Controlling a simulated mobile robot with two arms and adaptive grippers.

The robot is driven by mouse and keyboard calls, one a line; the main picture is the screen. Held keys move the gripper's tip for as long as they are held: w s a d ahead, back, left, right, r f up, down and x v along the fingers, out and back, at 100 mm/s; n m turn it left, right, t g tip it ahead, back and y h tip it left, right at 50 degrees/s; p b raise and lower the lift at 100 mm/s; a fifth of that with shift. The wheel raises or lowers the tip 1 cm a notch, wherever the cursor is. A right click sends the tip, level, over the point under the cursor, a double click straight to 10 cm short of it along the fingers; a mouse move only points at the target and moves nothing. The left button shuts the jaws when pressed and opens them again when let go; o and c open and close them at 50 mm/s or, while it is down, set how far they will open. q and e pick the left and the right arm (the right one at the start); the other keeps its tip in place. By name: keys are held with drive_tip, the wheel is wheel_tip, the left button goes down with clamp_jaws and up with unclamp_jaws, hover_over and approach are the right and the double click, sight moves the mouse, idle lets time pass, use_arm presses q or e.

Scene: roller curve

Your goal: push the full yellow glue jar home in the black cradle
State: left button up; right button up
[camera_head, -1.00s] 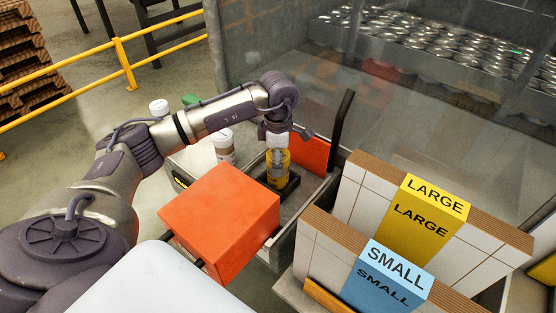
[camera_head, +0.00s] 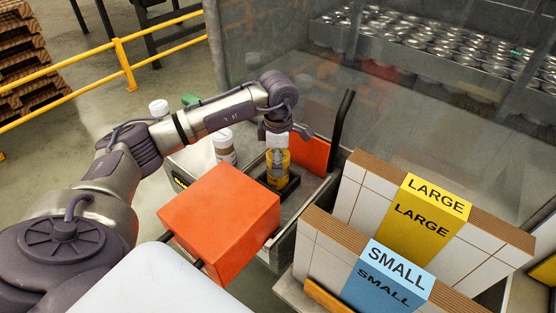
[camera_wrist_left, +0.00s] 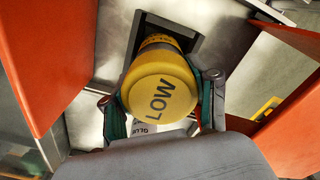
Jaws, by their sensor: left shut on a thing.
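The yellow glue jar (camera_head: 285,170) stands about upright at the black cradle (camera_head: 292,186) on the grey bench. In the left wrist view the jar's yellow lid (camera_wrist_left: 160,88) reads LOW, and the dark cradle frame (camera_wrist_left: 196,45) shows behind it. My left gripper (camera_head: 277,160) comes down from above with its fingers around the jar, shut on it. In the wrist view the left gripper's green-padded fingers (camera_wrist_left: 160,108) lie on both sides of the jar. The jar's base is partly hidden, so I cannot tell how deep it sits. My right gripper is not in view.
A large orange block (camera_head: 220,220) stands in front of the cradle, and an orange panel (camera_head: 310,153) stands behind it. A white jar (camera_head: 224,147) is to the left. Cartons marked LARGE (camera_head: 425,218) and SMALL (camera_head: 388,278) stand at the right.

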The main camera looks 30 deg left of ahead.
use_arm(q)
drive_tip(key=shift+f+b, duration=0.5)
drive_tip(key=shift+f, duration=0.1)
idle(0.6)
idle(0.3)
drive_tip(key=o, duration=1.6)
drive_tip(key=shift+r+p, duration=2.55)
drive_tip(key=shift+r, duration=1.95)
